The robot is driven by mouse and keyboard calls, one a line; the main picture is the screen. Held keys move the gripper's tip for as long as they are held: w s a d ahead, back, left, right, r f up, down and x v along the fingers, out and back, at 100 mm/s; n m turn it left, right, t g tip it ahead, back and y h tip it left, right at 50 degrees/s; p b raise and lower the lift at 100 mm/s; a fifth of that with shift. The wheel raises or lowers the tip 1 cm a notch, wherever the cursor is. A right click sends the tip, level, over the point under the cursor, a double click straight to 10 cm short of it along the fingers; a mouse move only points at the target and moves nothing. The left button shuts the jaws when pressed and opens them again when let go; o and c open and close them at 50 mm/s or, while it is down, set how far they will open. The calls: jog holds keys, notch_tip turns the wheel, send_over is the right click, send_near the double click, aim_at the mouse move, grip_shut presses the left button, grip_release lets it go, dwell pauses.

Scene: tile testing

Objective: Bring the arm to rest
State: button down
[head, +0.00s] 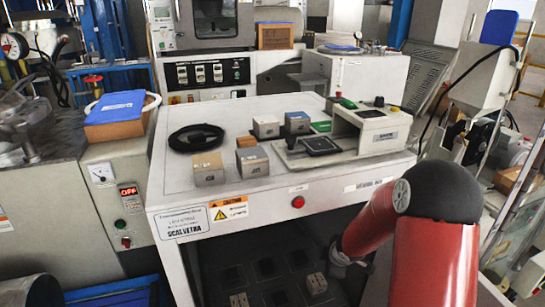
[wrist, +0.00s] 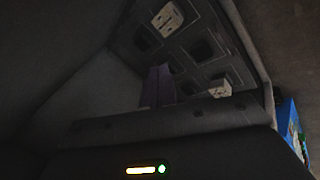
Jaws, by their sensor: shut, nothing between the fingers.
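My red arm (head: 372,215) with its black elbow fills the right of the head view. Its forearm slants down and left, in front of the bench's open lower bay. The grey wrist end shows near the bay's right side; the fingertips are not clear there. In the dark wrist view my gripper (wrist: 158,88) shows as dim, narrow fingers, shut and empty. Beyond it is a dark tray (wrist: 190,68) with square slots. One pale tile block (wrist: 168,18) is at the top of the tray and another (wrist: 220,88) is lower right.
The white bench (head: 300,190) stands close to my arm. Tile blocks (head: 317,283) also show in the lower bay. A blue-lidded box (head: 115,107) is left.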

jog(key=s+d+r+m+h, duration=0.15)
jog(key=s+r+m, duration=0.3)
jog(key=r, duration=0.55)
jog(key=s+d+r+m+h, duration=0.15)
jog(key=s+r+m, duration=0.35)
jog(key=r, duration=0.5)
jog(key=s+a+r+m+y, duration=0.1)
jog(key=s+a+r+m, duration=0.1)
jog(key=s, duration=0.8)
jog(key=s+a+r+m+y+p, duration=0.1)
jog(key=s+a+r+m, duration=0.2)
jog(key=s, duration=0.7)
notch_tip(320, 180, up, 2)
jog(key=shift+r+m, duration=0.1)
jog(key=shift+m, duration=0.25)
